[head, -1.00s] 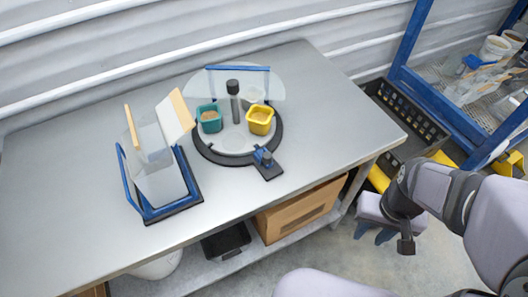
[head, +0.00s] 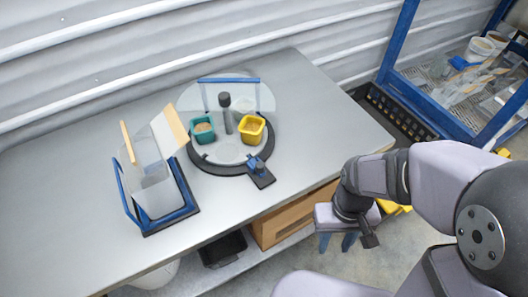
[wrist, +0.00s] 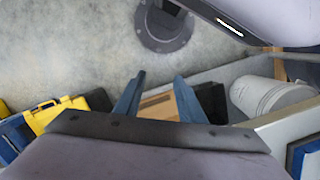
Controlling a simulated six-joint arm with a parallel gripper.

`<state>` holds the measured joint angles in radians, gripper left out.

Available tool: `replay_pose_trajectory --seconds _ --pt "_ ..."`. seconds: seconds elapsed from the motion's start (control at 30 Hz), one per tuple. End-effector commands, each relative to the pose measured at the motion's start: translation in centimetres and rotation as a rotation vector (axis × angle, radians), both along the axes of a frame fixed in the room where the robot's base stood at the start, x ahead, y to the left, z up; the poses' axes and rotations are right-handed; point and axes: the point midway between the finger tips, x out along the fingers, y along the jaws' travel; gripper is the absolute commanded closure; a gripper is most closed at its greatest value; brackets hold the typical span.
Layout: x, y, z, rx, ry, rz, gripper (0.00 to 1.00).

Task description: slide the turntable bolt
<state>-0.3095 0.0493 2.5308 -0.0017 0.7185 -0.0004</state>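The turntable (head: 226,152) is a round pale disc in a dark ring on the grey table. A blue bolt (head: 256,165) sits on a black plate at the ring's front right edge. On the disc stand a teal cup (head: 202,131), a yellow cup (head: 251,130), a dark central post (head: 225,106) and a clear panel with a blue top bar. My gripper (head: 337,242) hangs beyond the table's front edge, right of the bolt and well apart from it. Its blue fingers (wrist: 157,95) are spread and empty in the wrist view. The bolt is not visible there.
A blue-framed stand (head: 180,213) holding clear sheets and wooden strips is left of the turntable. A cardboard box (head: 282,221) sits on the shelf below. A blue rack (head: 425,92) and black crate (head: 405,118) are at the right. The table's front is clear.

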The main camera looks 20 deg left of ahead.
Motion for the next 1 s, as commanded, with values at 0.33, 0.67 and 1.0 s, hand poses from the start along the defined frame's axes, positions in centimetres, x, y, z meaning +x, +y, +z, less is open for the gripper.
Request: replay_pose_trajectory --seconds 0.33,0.67,1.0 --pt "7.9 15.7 1.1 0.022 -0.033 0.394 0.64" --pt "15.9 22.4 6.4 0.102 -0.172 0.499 0.64" --pt "15.2 21.8 6.6 0.091 -0.131 0.582 0.64"
